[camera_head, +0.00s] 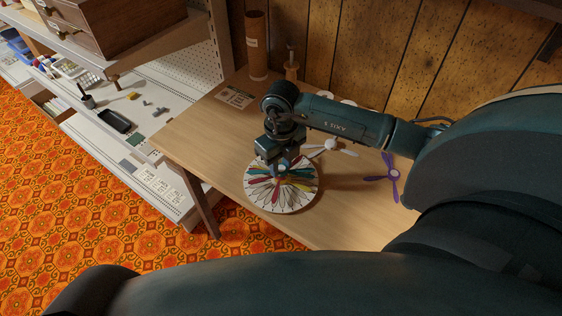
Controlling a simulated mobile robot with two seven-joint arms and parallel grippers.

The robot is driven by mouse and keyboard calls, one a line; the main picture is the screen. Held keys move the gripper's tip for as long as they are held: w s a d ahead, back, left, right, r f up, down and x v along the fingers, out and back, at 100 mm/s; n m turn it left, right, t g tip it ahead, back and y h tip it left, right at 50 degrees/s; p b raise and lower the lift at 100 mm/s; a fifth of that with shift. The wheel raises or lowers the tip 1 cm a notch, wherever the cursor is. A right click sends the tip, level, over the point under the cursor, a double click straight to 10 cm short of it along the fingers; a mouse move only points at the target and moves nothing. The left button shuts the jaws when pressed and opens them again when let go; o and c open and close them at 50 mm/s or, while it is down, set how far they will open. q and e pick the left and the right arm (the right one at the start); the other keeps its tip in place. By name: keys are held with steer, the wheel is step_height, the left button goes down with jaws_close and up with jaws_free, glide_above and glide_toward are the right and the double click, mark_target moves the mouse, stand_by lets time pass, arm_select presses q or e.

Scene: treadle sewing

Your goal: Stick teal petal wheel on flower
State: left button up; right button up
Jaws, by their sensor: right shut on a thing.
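The flower is a round white board (290,206) with outlined petals, lying flat on the wooden table. Red, yellow and teal petals show across its upper and middle part. My right gripper (282,168) points down over the upper middle of the board and is shut on the teal petal wheel (262,170). The fingers and the arm hide much of the wheel, and I cannot tell whether it touches the board. My left gripper is not in view.
A white petal wheel (331,147) and a purple petal wheel (387,178) lie on the table (205,135) to the right. A printed card (234,97), a brown cylinder (257,45) and a small wooden holder (292,68) stand or lie at the back. Shelving is at left.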

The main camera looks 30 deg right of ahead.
steer(key=o, duration=1)
